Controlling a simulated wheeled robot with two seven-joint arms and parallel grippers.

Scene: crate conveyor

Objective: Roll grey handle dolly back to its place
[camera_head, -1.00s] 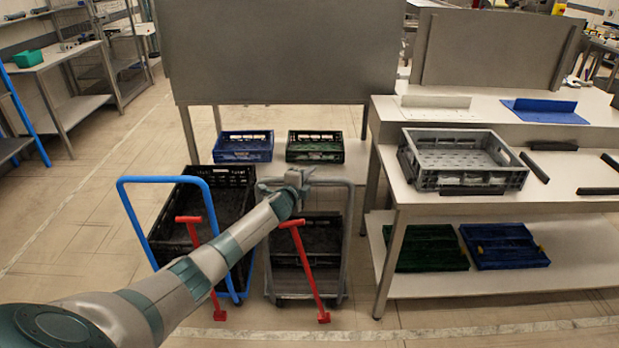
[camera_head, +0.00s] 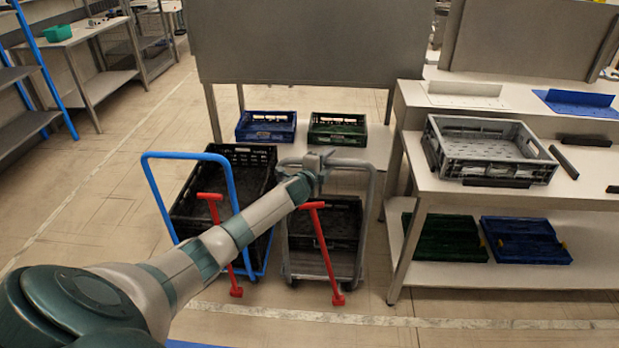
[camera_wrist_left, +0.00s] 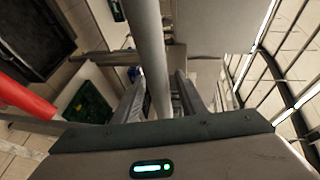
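The grey handle dolly (camera_head: 371,210) stands on the floor at the middle, with a black crate (camera_head: 336,236) on it. My left gripper (camera_head: 320,164) is at the top bar of its handle. In the left wrist view the grey handle bar (camera_wrist_left: 150,45) runs between the two fingers (camera_wrist_left: 162,95) of this gripper. The fingers lie close along both sides of the bar; whether they press on it is not clear. My right gripper is in neither view.
A blue handle dolly (camera_head: 153,190) with a black crate (camera_head: 250,158) stands close on the left. Two red T-bars (camera_head: 326,250) (camera_head: 222,232) stand in front of the dollies. A workbench (camera_head: 480,193) with a grey crate (camera_head: 485,170) is on the right. Open floor (camera_head: 90,215) lies left.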

